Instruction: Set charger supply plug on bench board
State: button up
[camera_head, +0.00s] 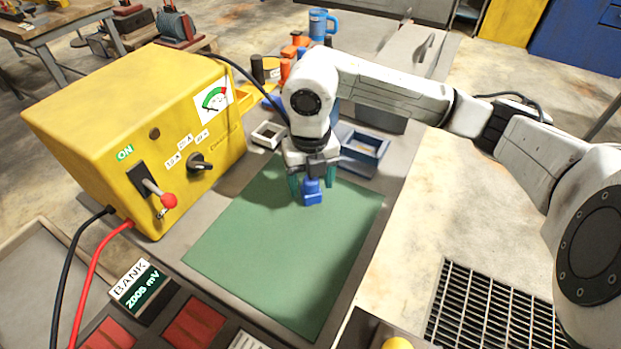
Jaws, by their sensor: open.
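A blue plug (312,194) stands on the far part of a flat green board (290,250), which I take to be the bench board. My gripper (312,184) is right over the plug, pointing down, with its teal fingers apart on either side of it. The plug's top is partly hidden by the gripper. Whether a finger touches it I cannot tell. The yellow charger (140,120) stands left of the board, with a red-knobbed lever, a dial and a green ON label. A black cable runs from behind it toward my gripper; its end is hidden.
Behind my gripper are a small square frame (269,134), a blue tray (363,147), a blue mug (320,24) and several small containers. A BANK display (140,287) reading about 2005 mV stands front left. The board's near part is clear.

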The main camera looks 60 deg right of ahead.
jog(key=shift+r, duration=0.1)
notch_tip(320, 180, up, 12)
dwell(0.5)
jog(key=shift+a, duration=0.1)
